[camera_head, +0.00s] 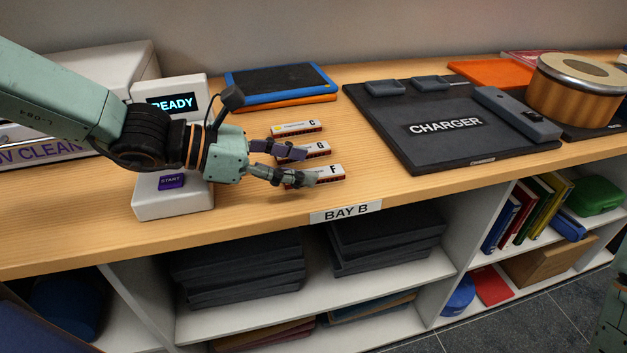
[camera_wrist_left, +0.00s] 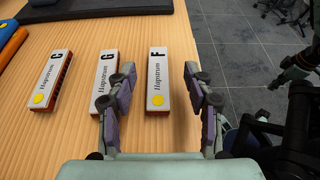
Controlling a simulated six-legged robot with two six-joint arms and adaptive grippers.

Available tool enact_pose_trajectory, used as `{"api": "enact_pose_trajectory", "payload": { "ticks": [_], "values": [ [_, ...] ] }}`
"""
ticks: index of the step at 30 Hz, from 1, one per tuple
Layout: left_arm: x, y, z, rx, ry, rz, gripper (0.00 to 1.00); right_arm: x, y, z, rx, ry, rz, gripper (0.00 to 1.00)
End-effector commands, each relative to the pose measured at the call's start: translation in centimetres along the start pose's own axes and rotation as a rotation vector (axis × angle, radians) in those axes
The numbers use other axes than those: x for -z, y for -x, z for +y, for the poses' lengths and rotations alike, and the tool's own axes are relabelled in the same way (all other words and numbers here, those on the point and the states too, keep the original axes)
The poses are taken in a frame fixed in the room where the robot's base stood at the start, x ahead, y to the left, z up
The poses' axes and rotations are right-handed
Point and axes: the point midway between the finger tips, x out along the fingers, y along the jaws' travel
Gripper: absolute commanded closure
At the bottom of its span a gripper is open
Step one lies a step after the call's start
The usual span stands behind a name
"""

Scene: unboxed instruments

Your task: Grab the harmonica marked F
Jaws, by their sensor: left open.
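The harmonica marked F (camera_head: 330,171) lies on the wooden shelf top, nearest the front edge of a row of three. It has a white top, a red side and a yellow dot, and shows whole in the left wrist view (camera_wrist_left: 157,82). My left gripper (camera_head: 307,165) is open, its fingers pointing at the row; the lower finger covers part of F in the head view. In the left wrist view, F shows between the open fingertips (camera_wrist_left: 160,75), nearer the left one. The harmonica marked G (camera_wrist_left: 105,80) is partly hidden by that finger. My right gripper is not in view.
The harmonica marked C (camera_head: 297,128) lies behind G. A white READY device (camera_head: 172,195) stands under my left arm. The BAY B label (camera_head: 346,212) marks the front edge.

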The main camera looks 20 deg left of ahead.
Motion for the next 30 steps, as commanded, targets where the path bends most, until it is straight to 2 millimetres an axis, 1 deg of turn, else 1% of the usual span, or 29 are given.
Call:
{"api": "enact_pose_trajectory", "payload": {
  "ticks": [1, 3, 12, 21, 30],
  "values": [
    [0.4, -0.4, 0.0, 0.002, -0.003, 0.006, 0.48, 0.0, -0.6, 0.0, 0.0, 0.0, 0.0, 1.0],
    [0.6, -0.9, 0.0, 0.002, -0.004, 0.006, 0.48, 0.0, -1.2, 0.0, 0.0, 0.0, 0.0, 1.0],
    [0.9, -3.1, 0.3, 0.001, -0.004, 0.007, 0.48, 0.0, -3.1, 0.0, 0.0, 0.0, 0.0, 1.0],
    [0.7, -4.8, 0.3, 0.0, -0.002, 0.003, 0.48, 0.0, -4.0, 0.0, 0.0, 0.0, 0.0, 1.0],
    [0.6, -4.9, 0.3, -0.001, -0.001, 0.001, 0.48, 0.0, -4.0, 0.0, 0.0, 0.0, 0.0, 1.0]
  ]
}}
